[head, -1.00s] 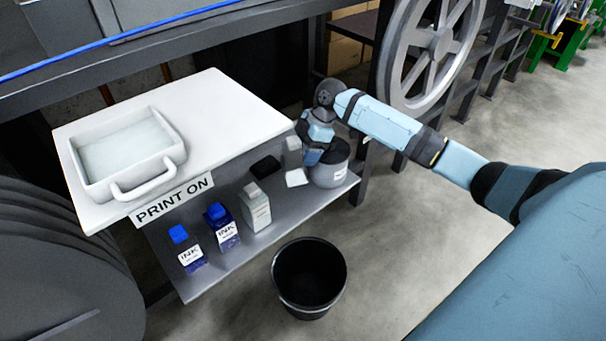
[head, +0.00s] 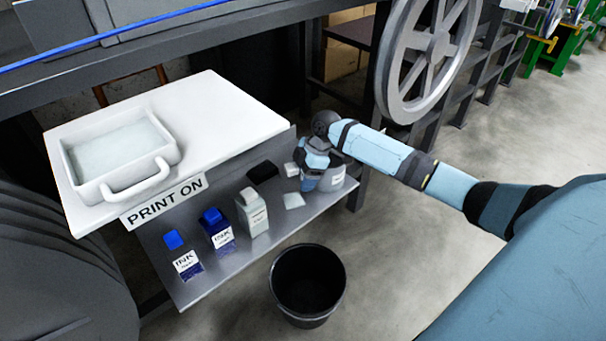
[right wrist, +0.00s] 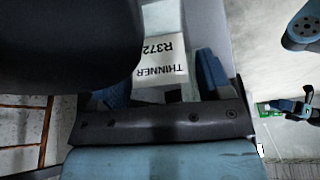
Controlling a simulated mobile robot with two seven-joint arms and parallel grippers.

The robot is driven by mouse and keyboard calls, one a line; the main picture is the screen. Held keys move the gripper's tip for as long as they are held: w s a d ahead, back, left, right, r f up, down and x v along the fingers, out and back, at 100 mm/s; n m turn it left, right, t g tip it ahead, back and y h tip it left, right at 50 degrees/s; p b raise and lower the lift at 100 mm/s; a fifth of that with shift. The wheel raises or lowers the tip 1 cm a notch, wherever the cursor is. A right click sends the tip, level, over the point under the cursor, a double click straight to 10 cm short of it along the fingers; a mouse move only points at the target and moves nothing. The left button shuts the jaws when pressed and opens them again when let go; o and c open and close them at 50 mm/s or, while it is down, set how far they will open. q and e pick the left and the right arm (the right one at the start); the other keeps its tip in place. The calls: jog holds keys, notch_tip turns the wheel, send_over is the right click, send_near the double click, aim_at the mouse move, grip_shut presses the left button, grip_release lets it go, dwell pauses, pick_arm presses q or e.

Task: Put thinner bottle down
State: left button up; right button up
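In the head view only a small pale part of the bottle (head: 291,169) shows at the gripper's left. I cannot tell whether its base touches the shelf. My left gripper is not in view.
Two blue-capped ink bottles (head: 186,264) (head: 222,240), a pale bottle (head: 253,215), a black object (head: 263,171) and a flat pale piece (head: 293,201) are on the shelf. A black bin (head: 308,284) is on the floor.

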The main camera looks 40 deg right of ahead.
jog(key=o, duration=0.3)
pick_arm(q)
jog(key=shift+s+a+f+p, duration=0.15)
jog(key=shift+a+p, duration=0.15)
jog(key=shift+p, duration=0.95)
pick_arm(e)
jog(key=v, duration=1.2)
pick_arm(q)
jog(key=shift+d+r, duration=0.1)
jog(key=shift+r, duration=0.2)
pick_arm(e)
jog(key=shift+r, duration=0.1)
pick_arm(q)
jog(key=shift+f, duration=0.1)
